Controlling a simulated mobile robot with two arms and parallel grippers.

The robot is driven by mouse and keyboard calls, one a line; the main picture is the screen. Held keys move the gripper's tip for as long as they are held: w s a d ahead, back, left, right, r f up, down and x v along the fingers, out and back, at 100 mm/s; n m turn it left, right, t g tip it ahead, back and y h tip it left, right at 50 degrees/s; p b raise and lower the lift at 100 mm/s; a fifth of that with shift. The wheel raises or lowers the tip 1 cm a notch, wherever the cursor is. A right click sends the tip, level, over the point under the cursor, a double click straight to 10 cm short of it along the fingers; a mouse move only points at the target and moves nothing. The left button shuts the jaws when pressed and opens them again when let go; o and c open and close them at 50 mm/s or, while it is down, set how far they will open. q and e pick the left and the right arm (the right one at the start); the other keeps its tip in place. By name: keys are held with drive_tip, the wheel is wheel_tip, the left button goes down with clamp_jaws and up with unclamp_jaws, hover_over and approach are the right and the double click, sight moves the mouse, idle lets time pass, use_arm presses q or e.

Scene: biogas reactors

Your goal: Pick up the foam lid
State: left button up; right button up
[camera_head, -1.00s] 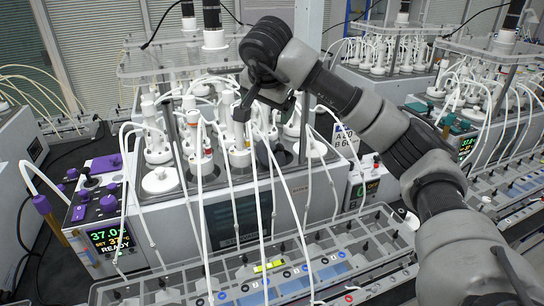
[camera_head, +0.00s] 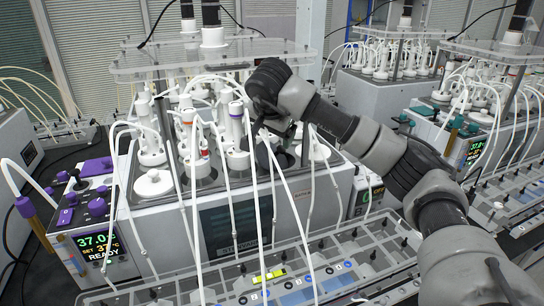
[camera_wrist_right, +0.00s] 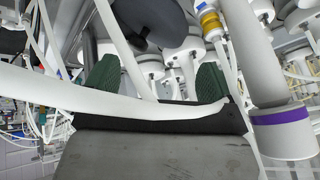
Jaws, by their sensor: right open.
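A white round lid (camera_head: 153,184) lies flat on the front left corner of the reactor bath, and a similar white lid (camera_head: 315,151) lies at its right side. I cannot tell which of them is the foam lid. My right gripper (camera_head: 266,142) is low among the bottles and tubes at the right half of the bath; tubes partly hide its fingers. In the right wrist view its two green-padded fingers (camera_wrist_right: 157,82) are apart, with white bottle tops seen beyond and between them. A white tube crosses in front. My left gripper is not in view.
Several white tubes (camera_head: 273,200) hang over the front of the bath into a clear rack (camera_head: 210,285). A clear plate (camera_head: 180,62) covers the bottles from above. A control box (camera_head: 97,250) with purple knobs stands at the left. More reactors stand at the right.

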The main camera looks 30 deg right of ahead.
sight(271, 149)
drive_tip(key=p+x, duration=0.1)
drive_tip(key=x, duration=0.1)
drive_tip(key=p+x, duration=0.1)
drive_tip(key=x, duration=0.1)
drive_tip(key=shift+s+a+f, duration=0.2)
drive_tip(key=shift+f, duration=0.15)
drive_tip(key=shift+w+d+f, duration=0.15)
drive_tip(key=shift+w+f, duration=0.1)
drive_tip(key=shift+f, duration=0.2)
drive_tip(key=c, duration=0.7)
drive_tip(key=shift+r, duration=0.1)
